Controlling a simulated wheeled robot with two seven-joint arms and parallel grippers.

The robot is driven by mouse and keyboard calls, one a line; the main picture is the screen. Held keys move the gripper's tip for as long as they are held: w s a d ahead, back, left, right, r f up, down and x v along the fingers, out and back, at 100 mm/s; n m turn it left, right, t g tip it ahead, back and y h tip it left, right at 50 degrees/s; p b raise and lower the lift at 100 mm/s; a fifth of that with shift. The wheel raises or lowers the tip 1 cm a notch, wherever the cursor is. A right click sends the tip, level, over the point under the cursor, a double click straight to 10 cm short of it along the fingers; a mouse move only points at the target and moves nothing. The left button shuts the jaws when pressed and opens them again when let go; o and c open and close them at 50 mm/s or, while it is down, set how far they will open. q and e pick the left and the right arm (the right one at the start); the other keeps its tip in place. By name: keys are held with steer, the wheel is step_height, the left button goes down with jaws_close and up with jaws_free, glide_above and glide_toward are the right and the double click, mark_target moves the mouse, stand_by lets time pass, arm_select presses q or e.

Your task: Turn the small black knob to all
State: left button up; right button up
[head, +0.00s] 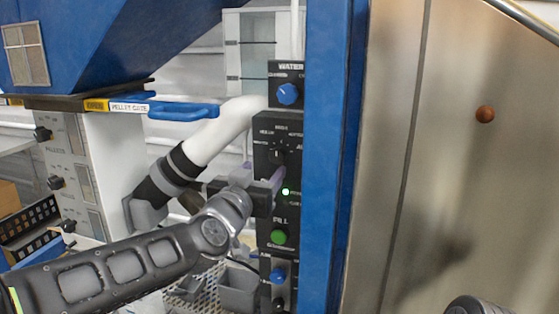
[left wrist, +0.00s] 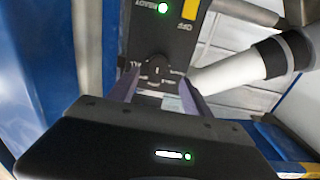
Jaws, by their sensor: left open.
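The small black knob (head: 277,156) is on the dark control panel (head: 263,130), with a ring of small white labels around it. A short white mark on it looks roughly upright in the head view. A label beginning with "A" is to its right, partly cut off by the blue post. My left gripper (head: 272,182) is just below and in front of the knob. In the left wrist view the knob (left wrist: 157,72) shows between the two spread fingers of my left gripper (left wrist: 158,92). I cannot tell whether they touch it.
A blue knob (head: 288,94) is above, and a green light (head: 286,191) and green button (head: 279,237) are below. A blue post (head: 333,150) stands close on the right. A white pipe (head: 220,133) runs beside the panel on the left. Grey bins (head: 238,290) sit below.

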mark_target(276, 158)
arm_select(q)
steer(key=shift+p+x, duration=0.3)
steer(key=shift+x, duration=3.7)
steer(key=shift+s+d+f, duration=0.1)
jaws_close()
